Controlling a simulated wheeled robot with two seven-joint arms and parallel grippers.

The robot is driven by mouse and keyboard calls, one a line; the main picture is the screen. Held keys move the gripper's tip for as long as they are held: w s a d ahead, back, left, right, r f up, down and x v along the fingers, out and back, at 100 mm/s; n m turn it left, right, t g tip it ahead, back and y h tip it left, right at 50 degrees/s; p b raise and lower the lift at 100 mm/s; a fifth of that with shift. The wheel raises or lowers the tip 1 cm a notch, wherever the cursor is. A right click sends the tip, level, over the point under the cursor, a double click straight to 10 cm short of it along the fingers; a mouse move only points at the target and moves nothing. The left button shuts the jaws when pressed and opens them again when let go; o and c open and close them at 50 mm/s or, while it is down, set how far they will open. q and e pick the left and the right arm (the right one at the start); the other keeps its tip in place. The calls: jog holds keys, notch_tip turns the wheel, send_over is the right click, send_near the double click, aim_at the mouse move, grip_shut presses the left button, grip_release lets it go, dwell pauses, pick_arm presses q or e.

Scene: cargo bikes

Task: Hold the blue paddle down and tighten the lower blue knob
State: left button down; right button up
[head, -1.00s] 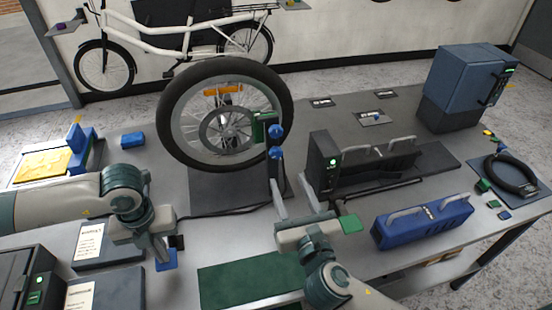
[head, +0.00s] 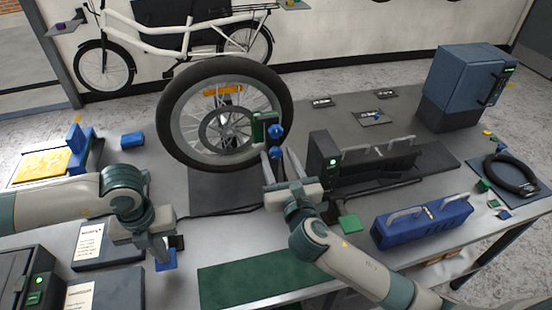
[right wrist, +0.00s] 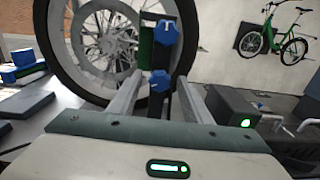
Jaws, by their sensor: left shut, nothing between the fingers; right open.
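The wheel stand's green and dark clamp post (head: 258,128) carries an upper blue knob (head: 275,132) and a lower blue knob (head: 275,152). In the right wrist view the upper knob (right wrist: 167,32) and lower knob (right wrist: 161,80) show one above the other. My right gripper (head: 279,158) is open, its fingers pointing at the lower knob, one on each side in the wrist view; contact cannot be told. The blue paddle (head: 167,262) is at the table's front left. My left gripper (head: 161,248) is shut and empty, its tips at the paddle, partly hiding it.
A spoked wheel (head: 225,112) stands behind the knobs. A black box with a green light (head: 322,160) is close to the right of my right gripper. A blue handled case (head: 425,222) and a green mat (head: 250,275) lie towards the front.

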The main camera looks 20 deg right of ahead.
jog(key=c, duration=1.1)
jog(key=shift+m, duration=0.3)
jog(key=shift+o, duration=0.2)
jog(key=m, duration=0.8)
jog(key=shift+f+m, duration=0.1)
jog(key=shift+m, duration=0.2)
jog(key=m, duration=0.6)
jog(key=shift+d, duration=0.1)
jog(key=m, duration=0.7)
jog(key=shift+f, duration=0.1)
